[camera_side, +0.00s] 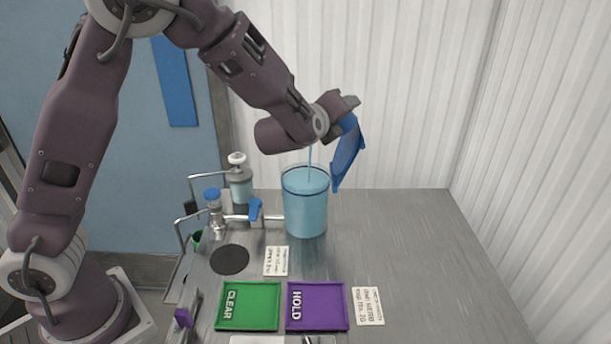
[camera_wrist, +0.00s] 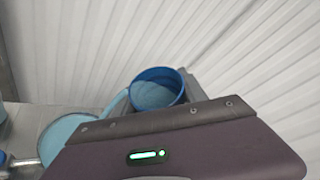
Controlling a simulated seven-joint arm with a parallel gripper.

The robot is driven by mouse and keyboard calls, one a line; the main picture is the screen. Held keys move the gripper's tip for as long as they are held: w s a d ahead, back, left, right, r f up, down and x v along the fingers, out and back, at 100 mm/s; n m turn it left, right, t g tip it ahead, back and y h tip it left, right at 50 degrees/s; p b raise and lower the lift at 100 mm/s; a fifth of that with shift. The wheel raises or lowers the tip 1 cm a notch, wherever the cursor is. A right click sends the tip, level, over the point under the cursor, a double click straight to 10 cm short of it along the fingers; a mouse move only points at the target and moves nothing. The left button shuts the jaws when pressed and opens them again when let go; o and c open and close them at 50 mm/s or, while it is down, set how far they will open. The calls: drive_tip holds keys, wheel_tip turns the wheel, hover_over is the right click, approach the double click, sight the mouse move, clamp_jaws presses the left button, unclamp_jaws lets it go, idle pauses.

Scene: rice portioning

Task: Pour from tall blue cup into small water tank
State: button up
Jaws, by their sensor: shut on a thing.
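The tall blue cup (camera_side: 346,157) is in the air above and right of the tank in the side view, tilted and partly hidden by my wrist. My gripper (camera_side: 343,106) is shut on the cup; its fingertips are hard to make out. In the wrist view the cup's open mouth (camera_wrist: 160,75) shows light-blue liquid inside. A thin light-blue stream runs from the cup into the small water tank (camera_side: 305,212), a clear round container of light-blue water. The tank also shows partly in the wrist view (camera_wrist: 62,132), cut off by my gripper's body.
A tap with a blue handle (camera_side: 255,209) and a white-topped dispenser (camera_side: 239,184) stand left of the tank. A green CLEAR mat (camera_side: 258,312), a purple HOLD mat (camera_side: 326,318) and white cards (camera_side: 276,261) lie in front. The counter's right side (camera_side: 430,245) is clear.

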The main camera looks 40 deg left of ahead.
drive_tip(key=shift+r+n+t, duration=0.3)
drive_tip(key=shift+n, duration=0.3)
idle(1.3)
drive_tip(key=shift+f+n, duration=0.25)
drive_tip(key=shift+n, duration=0.15)
idle(1.0)
drive_tip(key=shift+d+m, duration=0.1)
drive_tip(key=shift+m, duration=1)
drive_tip(key=shift+w+d+r+m+g, duration=0.1)
drive_tip(key=shift+r+m+g, duration=0.25)
drive_tip(key=shift+m+g, duration=0.2)
drive_tip(key=shift+w+d+r+m+g+y, duration=0.8)
drive_tip(key=shift+d+m, duration=0.2)
drive_tip(key=shift+m, duration=0.15)
drive_tip(key=shift+w+d+f+m+g, duration=0.25)
drive_tip(key=shift+w+d+m, duration=0.05)
drive_tip(key=shift+d+m, duration=0.3)
drive_tip(key=shift+w+d+r+m+g+y, duration=0.35)
drive_tip(key=shift+d+r+m+g+y, duration=0.1)
drive_tip(key=shift+m+y, duration=0.3)
